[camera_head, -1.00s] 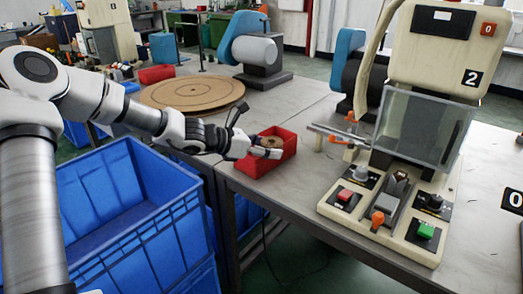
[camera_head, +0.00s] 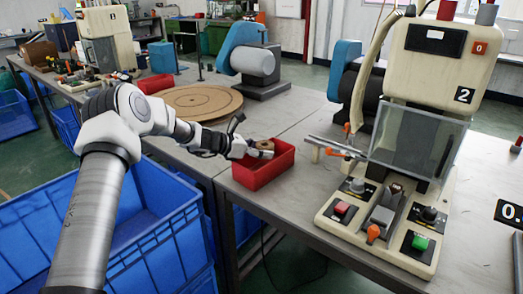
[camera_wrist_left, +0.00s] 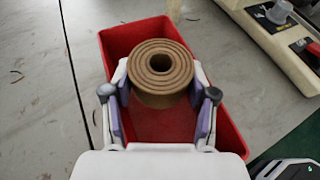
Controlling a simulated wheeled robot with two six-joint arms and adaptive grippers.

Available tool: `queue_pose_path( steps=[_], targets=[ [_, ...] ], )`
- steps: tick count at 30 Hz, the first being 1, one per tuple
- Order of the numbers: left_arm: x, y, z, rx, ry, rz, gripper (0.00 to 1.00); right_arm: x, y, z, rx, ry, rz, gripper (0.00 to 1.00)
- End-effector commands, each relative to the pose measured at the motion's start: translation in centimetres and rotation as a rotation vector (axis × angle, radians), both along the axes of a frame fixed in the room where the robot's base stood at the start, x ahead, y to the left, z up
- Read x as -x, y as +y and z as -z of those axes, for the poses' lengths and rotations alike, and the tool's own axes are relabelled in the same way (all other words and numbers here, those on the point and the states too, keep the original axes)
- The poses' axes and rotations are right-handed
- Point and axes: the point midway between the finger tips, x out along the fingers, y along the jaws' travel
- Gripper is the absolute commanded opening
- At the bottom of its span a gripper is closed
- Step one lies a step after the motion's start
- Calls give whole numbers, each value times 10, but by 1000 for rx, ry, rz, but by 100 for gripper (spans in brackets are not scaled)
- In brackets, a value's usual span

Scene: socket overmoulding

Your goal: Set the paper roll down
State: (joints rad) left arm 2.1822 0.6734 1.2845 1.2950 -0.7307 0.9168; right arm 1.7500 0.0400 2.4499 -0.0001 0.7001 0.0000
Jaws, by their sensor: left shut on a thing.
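The paper roll (camera_wrist_left: 160,72) is a brown coiled ring with a hole in its middle, upright in the left wrist view. My left gripper (camera_wrist_left: 160,98) is shut on it, with a purple-padded finger on each side. In the head view the roll (camera_head: 264,145) shows over the red bin (camera_head: 268,174), with my left gripper (camera_head: 255,152) at the bin's left side. The wrist view shows the roll over the red bin (camera_wrist_left: 228,128), whose visible floor is bare. I cannot tell whether the roll touches the bin. My right gripper is not in view.
A machine marked 2 (camera_head: 437,62) with a control panel stands right of the bin. A round brown board (camera_head: 190,101) lies behind it on the grey table (camera_head: 300,200). Blue crates (camera_head: 150,235) stand on the floor at the left. Bare table lies around the bin.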

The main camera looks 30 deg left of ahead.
Motion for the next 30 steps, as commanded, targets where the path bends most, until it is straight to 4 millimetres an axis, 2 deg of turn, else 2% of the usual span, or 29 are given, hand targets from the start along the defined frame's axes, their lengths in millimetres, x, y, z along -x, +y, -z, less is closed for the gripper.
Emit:
queue_pose_path(
  steps=[14, 15, 24, 30],
  targets=[
    [1, 0, 15, 1, 5, 1, 22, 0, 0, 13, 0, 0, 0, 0],
    [1, -1, 16, 1, 7, 0, 68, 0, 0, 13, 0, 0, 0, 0],
    [2, -1, 18, 1, 11, 1, 68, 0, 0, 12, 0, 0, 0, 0],
    [7, 3, -1, 4, 9, -1, 68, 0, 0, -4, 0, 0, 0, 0]
  ],
)
